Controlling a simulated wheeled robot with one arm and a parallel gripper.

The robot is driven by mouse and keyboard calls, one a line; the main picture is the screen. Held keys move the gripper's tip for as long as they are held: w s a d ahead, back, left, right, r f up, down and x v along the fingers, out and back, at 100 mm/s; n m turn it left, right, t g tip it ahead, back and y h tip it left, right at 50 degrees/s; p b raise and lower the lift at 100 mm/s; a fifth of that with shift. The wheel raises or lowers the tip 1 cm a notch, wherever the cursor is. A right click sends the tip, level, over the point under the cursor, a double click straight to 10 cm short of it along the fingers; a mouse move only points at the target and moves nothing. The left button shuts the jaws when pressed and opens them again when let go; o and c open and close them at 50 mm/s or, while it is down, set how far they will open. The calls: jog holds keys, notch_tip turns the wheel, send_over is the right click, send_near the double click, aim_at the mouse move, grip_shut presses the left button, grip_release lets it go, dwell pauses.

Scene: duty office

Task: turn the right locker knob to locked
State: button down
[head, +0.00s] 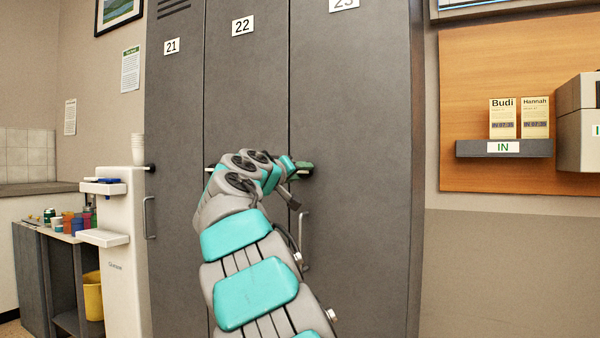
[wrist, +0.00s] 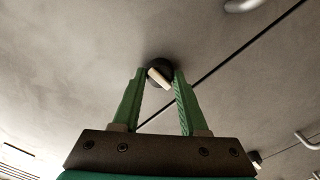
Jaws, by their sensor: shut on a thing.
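The right locker, number 23 (head: 352,120), is a grey metal door, closed. Its knob (wrist: 153,76) is round and black with a cream pointer bar that lies slanted, from upper left to lower right in the wrist view. My gripper (wrist: 160,78) has its two green fingers on either side of this knob, shut on it at the fingertips. In the head view my gripper (head: 303,167) is at the left part of door 23, and my arm and fingers mostly hide the knob there.
Door 23 has a bar handle (head: 304,240) below the knob, close to my arm. Lockers 22 (head: 245,90) and 21 (head: 174,110) stand to the left, with a white water dispenser (head: 122,270) beside them. A card shelf (head: 480,149) hangs on the right wall.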

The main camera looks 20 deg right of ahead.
jog(key=shift+c, duration=2.2)
grip_release()
jog(key=v, duration=0.7)
jog(key=shift+s+a+b, duration=0.25)
jog(key=shift+a+b, duration=0.1)
jog(key=shift+b, duration=0.1)
